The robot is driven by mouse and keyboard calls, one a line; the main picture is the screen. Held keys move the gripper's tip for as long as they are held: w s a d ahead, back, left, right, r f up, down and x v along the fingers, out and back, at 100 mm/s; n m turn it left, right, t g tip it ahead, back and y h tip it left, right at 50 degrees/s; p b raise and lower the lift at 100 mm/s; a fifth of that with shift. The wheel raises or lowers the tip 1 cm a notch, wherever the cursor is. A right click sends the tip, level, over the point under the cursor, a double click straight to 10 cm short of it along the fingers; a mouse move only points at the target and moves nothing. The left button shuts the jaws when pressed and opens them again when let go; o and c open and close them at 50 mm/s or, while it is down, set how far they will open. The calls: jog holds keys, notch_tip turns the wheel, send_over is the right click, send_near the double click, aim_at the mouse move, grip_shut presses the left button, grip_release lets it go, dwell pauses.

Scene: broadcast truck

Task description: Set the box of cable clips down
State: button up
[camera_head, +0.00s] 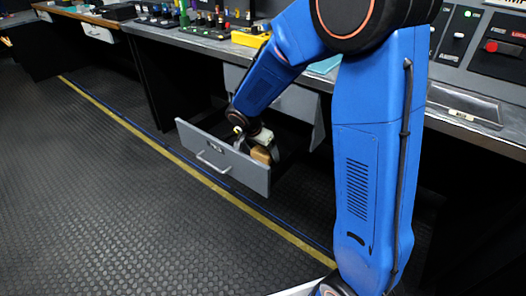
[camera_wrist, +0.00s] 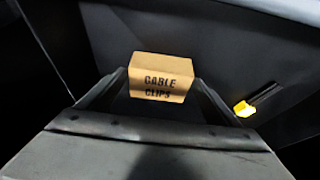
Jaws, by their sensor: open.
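The box of cable clips (camera_wrist: 161,70) is a small tan carton with dark "CABLE CLIPS" lettering in the wrist view. It also shows as a brown block (camera_head: 261,154) inside the open drawer (camera_head: 215,155) in the head view. My gripper (camera_wrist: 160,82) is open, with one finger at each side of the box. I cannot tell whether either finger touches it. In the head view my gripper (camera_head: 254,143) reaches down into the drawer behind its grey front. The underside of the box is hidden, so its contact with the drawer floor cannot be seen.
A small yellow object (camera_wrist: 258,99) lies right of the box in the wrist view. The console counter (camera_head: 205,42) above the drawer carries a yellow case (camera_head: 250,37) and several small items. The dark textured floor (camera_head: 110,200) left of the drawer is clear.

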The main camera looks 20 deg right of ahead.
jog(key=v, duration=1.2)
jog(key=s+d+r+n+y, duration=0.1)
jog(key=s+d+r+n, duration=0.1)
jog(key=s+d+r, duration=0.35)
jog(key=s+d+r+n+y, duration=0.1)
jog(key=s+d+r+n, duration=0.15)
jog(key=s, duration=0.55)
jog(key=s+d+n+t+y, duration=0.1)
jog(key=s+n, duration=0.5)
jog(key=s, duration=1.1)
jog(key=shift+d+f+t+y, duration=0.2)
jog(key=shift+d+t+y, duration=0.25)
jog(key=shift+d, duration=0.45)
jog(key=shift+s, duration=0.1)
jog(key=shift+c, duration=0.4)
